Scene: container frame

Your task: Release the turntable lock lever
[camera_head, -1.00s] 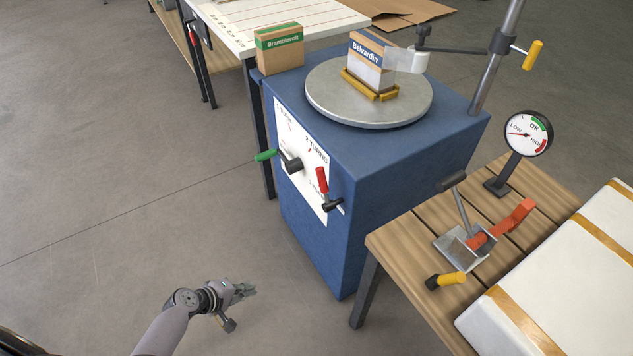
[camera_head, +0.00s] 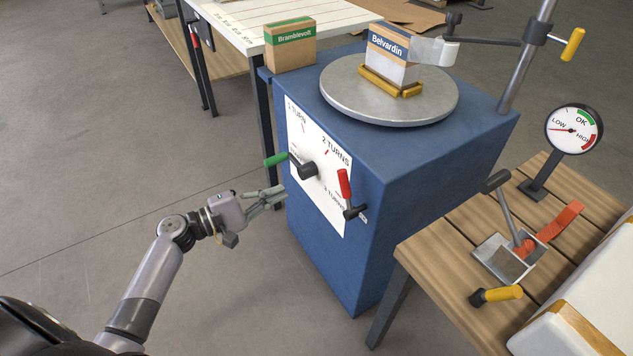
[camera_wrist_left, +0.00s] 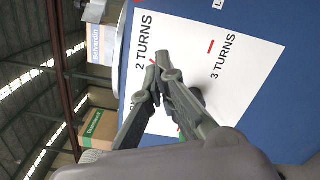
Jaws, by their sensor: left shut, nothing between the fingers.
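The turntable (camera_head: 390,98) is a grey metal disc on top of a blue cabinet (camera_head: 415,165). On the cabinet's white front panel (camera_head: 322,207) are a red-handled lever (camera_head: 344,184) on a black pivot, upright at the right edge, and a black selector knob with a green handle (camera_head: 276,159) pointing left. My left gripper (camera_head: 280,193) is shut and empty, just in front of the panel's left side, below the green handle and left of the red lever. In the left wrist view its fingers (camera_wrist_left: 157,76) partly cover the panel and the dark knob.
A Belvardin box (camera_head: 392,53) sits in a yellow holder on the turntable, with a label arm beside it. A Bramblevolt box (camera_head: 290,47) stands on the cabinet's left corner. A wooden bench (camera_head: 440,250) with a clamp and a gauge (camera_head: 573,130) blocks the right.

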